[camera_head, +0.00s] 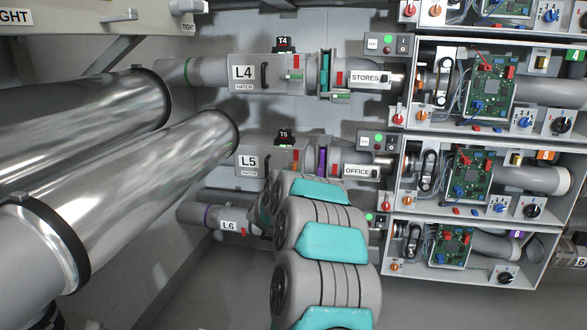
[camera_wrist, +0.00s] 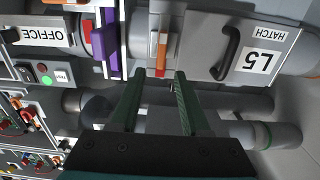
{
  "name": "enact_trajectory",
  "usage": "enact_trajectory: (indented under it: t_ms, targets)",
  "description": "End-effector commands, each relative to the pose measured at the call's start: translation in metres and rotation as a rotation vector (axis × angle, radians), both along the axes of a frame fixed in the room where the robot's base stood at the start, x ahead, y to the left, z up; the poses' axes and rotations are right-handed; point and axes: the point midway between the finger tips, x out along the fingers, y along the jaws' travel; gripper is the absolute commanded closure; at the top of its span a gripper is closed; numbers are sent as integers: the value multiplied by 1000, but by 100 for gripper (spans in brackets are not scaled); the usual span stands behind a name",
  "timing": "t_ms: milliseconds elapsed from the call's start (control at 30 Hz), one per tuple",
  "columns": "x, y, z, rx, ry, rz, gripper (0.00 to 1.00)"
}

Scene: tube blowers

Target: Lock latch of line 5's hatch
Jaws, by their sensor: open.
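Line 5's hatch (camera_head: 252,157) is a grey panel marked L5 with a dark handle, in the middle of the head view. In the wrist view the hatch (camera_wrist: 225,75) appears upside down at upper right, with its black handle (camera_wrist: 228,52). Its latch (camera_wrist: 162,45) is a small orange and red piece on a pale strip left of the handle. My gripper (camera_wrist: 160,74) is open, its two green fingers pointing at the latch, with the tips on either side of its lower end. Contact cannot be told. In the head view my arm hides the gripper.
Line 4's hatch (camera_head: 250,73) is above and line 6's pipe (camera_head: 230,226) below. A purple gate (camera_wrist: 103,42) stands left of the latch in the wrist view. Control boxes (camera_head: 460,175) line the right. Large metal pipes (camera_head: 150,165) fill the left.

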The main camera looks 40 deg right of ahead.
Motion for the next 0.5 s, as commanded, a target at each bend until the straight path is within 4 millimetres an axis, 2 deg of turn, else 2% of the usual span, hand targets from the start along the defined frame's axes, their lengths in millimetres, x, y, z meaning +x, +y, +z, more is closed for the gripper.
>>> enact_trajectory:
  t_ms: [300,500]
  targets:
    - [26,-30,0,-1,1,0,54]
    - [32,-37,1,0,-1,1,54]
